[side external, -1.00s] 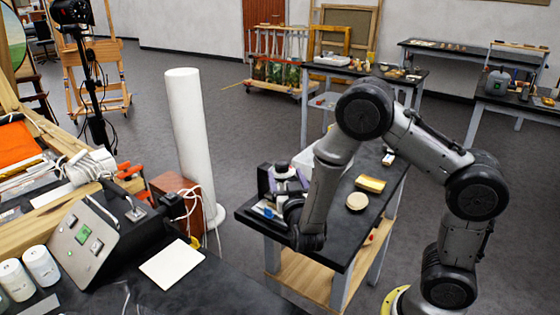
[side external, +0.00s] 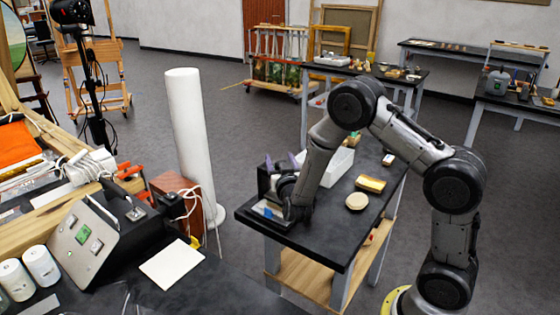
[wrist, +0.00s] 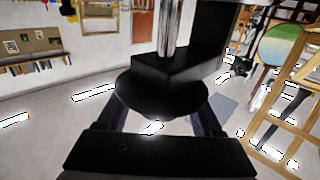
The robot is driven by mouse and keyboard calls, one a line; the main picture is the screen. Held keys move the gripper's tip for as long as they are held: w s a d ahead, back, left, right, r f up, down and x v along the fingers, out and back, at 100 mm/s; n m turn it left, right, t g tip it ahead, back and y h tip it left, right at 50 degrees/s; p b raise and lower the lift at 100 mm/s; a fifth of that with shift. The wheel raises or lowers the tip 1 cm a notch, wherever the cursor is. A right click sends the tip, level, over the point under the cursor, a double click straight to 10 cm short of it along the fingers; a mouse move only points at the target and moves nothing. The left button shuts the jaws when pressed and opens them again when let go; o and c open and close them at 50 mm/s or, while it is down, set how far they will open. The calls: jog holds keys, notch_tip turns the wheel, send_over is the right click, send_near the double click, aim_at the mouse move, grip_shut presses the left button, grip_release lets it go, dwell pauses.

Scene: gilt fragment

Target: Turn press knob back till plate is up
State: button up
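The press (side external: 263,180) is a small black frame at the near left end of the dark table. In the wrist view its black body (wrist: 185,60) holds a shiny metal screw (wrist: 169,25). A wide, round black knob (wrist: 162,96) sits at the end of that screw. My gripper (wrist: 160,112) has one finger on each side of the knob. Whether the fingers touch its rim is hidden. In the side view my gripper (side external: 285,172) is low at the press, and my wrist covers much of it. The press plate cannot be made out clearly.
On the same table are a white tray (side external: 338,166), a round pale disc (side external: 357,201) and a gold piece (side external: 370,184). A tall white cylinder (side external: 190,140) stands left of the press. A bench with a control box (side external: 82,236) is at the front left.

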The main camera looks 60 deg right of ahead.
grip_shut()
jog(key=shift+y, duration=0.3)
jog(key=n+t+y, duration=0.1)
jog(key=n+y, duration=0.1)
jog(key=n+t+y, duration=0.2)
jog(key=y, duration=0.1)
jog(key=a+n+t+y, duration=0.1)
jog(key=n+y, duration=0.1)
jog(key=shift+w+t+y, duration=0.25)
jog(key=shift+t+y, duration=0.05)
jog(key=shift+w+a+n+y, duration=0.1)
jog(key=shift+a+n+y, duration=0.15)
jog(key=shift+n+y, duration=0.75)
jog(key=shift+s+a+n+y, duration=0.15)
jog(key=shift+n+y, duration=0.4)
jog(key=shift+y, duration=0.85)
jog(key=shift+w+a+n+y, duration=0.15)
jog(key=shift+a+n+y, duration=0.15)
jog(key=shift+n+y, duration=0.7)
jog(key=shift+a+y, duration=0.1)
jog(key=shift+y, duration=0.4)
jog(key=shift+o, duration=1.4)
grip_release()
jog(key=s+d, duration=0.2)
jog(key=s, duration=1.1)
jog(key=shift+s+d, duration=0.2)
jog(key=shift+s, duration=0.1)
